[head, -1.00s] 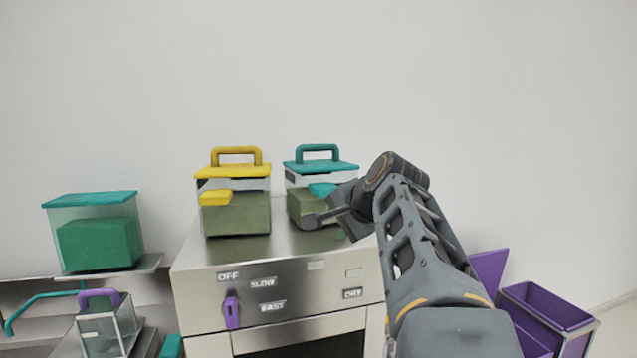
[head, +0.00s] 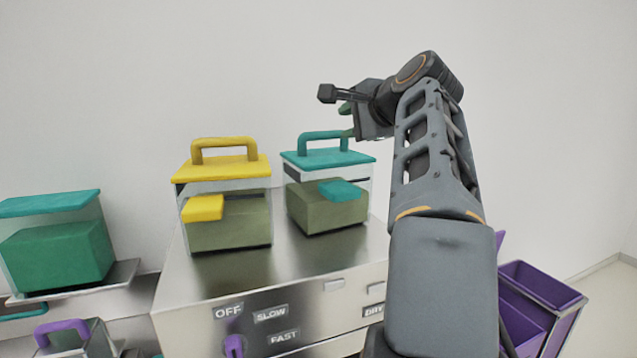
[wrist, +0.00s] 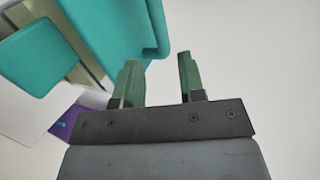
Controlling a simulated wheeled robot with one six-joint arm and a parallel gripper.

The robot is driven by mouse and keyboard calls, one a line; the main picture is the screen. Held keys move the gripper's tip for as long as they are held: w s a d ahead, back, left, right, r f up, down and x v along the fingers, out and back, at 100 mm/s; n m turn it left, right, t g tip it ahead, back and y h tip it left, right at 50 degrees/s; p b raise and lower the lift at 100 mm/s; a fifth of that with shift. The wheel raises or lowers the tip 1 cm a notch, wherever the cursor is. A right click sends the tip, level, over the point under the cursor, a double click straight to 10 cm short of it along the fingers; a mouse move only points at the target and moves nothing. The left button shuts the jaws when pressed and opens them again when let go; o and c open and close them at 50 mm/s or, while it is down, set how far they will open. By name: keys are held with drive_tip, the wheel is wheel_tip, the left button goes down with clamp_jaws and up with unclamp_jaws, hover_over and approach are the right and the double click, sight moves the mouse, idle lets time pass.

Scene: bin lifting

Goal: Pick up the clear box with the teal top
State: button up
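The clear box with the teal top (head: 328,157) stands upright on the steel appliance, with a teal handle, a teal front tab and an olive-green block inside. The teal top (wrist: 105,30) fills the upper left there, beside the left finger. A second clear box with a teal top (head: 55,202) and a green block stands at the far left, showing no handle.
A clear box with a yellow top (head: 222,168) stands just left on the same steel appliance (head: 290,255). A purple-handled box (head: 68,335) is low at left. Purple bins (head: 540,290) stand low at right. The white wall behind is bare.

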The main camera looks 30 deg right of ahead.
sight(328, 134)
drive_tip(key=p+x, duration=0.1)
drive_tip(key=x, duration=0.6)
drive_tip(key=shift+w+d, duration=0.2)
drive_tip(key=shift+d+p+x, duration=0.1)
drive_tip(key=shift+p+x, duration=0.4)
drive_tip(key=shift+x, duration=0.85)
drive_tip(key=shift+d+p+x, duration=0.15)
drive_tip(key=shift+p+x, duration=0.35)
drive_tip(key=shift+x, duration=0.85)
drive_tip(key=shift+s+f, duration=0.1)
drive_tip(key=shift+f, duration=0.1)
drive_tip(key=shift+c, duration=0.3)
clamp_jaws()
drive_tip(key=shift+f, duration=0.1)
